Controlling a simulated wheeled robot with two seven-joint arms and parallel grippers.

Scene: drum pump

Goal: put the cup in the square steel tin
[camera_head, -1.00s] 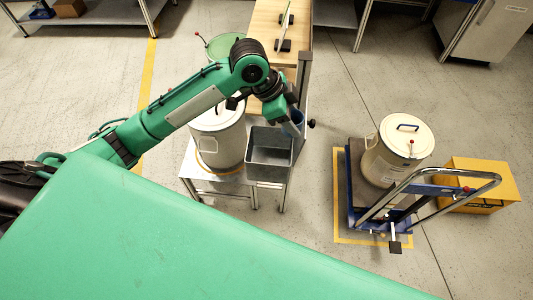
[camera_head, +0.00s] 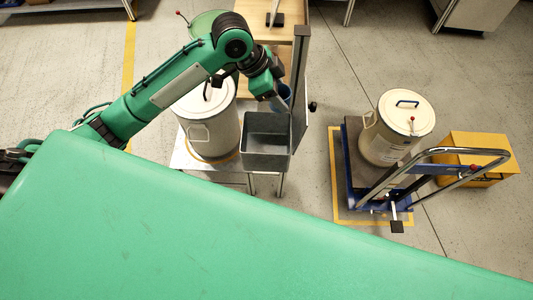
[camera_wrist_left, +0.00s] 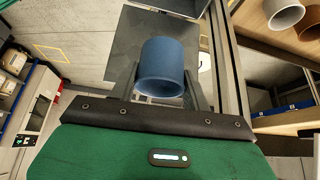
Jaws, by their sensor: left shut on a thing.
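The blue cup (camera_head: 284,96) is held in my left gripper (camera_head: 277,99), beside the steel post. In the left wrist view the cup (camera_wrist_left: 162,68) sits between the dark fingers, its open rim toward the camera. The square steel tin (camera_head: 266,158) is a grey open box at the front of the bench, to the right of a white drum. In the head view the cup appears just above the tin's back right corner. The arm partly hides the cup; its height over the tin is hard to tell. My right gripper is not in view.
A lidded white drum (camera_head: 207,128) stands left of the tin. A steel post (camera_head: 300,75) rises close on the right. A trolley (camera_head: 352,180) with another drum (camera_head: 392,140) stands farther right. In the wrist view, a white cup (camera_wrist_left: 283,13) sits on a shelf.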

